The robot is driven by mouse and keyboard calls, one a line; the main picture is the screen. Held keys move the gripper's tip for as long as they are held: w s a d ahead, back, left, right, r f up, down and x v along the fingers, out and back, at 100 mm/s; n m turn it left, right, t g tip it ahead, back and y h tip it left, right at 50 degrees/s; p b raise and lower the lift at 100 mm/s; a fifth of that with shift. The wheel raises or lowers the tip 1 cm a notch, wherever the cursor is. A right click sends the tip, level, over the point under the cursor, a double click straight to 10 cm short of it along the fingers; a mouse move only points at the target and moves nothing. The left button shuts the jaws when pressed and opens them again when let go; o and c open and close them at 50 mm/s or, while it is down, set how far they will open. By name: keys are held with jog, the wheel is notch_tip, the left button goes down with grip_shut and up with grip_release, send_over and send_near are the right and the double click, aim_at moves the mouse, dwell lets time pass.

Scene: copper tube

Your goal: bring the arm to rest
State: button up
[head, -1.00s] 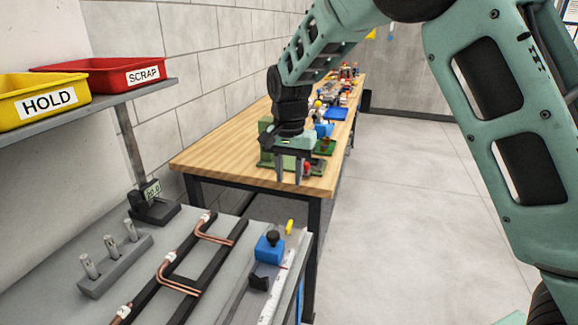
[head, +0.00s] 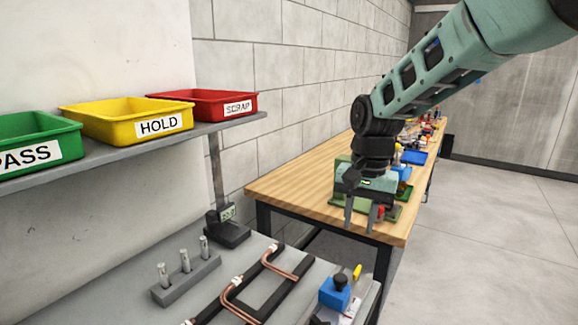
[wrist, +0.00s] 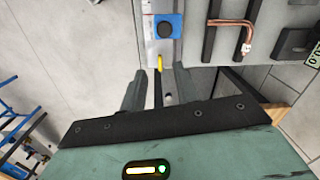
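My gripper (head: 360,228) hangs fingers-down in the head view, in front of the near end of the wooden bench. Its two fingers are apart with nothing between them. The wrist view also shows the open fingers (wrist: 160,78), with the edge of the grey bench beyond them. Bent copper tubes (head: 232,290) lie across dark rails on the grey bench, apart from my gripper. One tube (wrist: 248,38) shows at the top right of the wrist view.
A blue block with a black knob (head: 335,293) sits on the grey bench beside a yellow piece (head: 357,272). Green PASS (head: 35,125), yellow HOLD (head: 95,127) and red SCRAP (head: 205,96) bins stand on a shelf. Open floor (head: 490,240) lies to the right.

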jog(key=s+a+f+n, duration=0.1)
jog(key=s+n, duration=0.5)
jog(key=s, duration=0.8)
jog(key=s+a+f+n, duration=0.1)
jog(key=s+n, duration=0.5)
jog(key=s, duration=0.9)
jog(key=shift+a+f+n, duration=0.3)
jog(key=shift+a+n, duration=0.1)
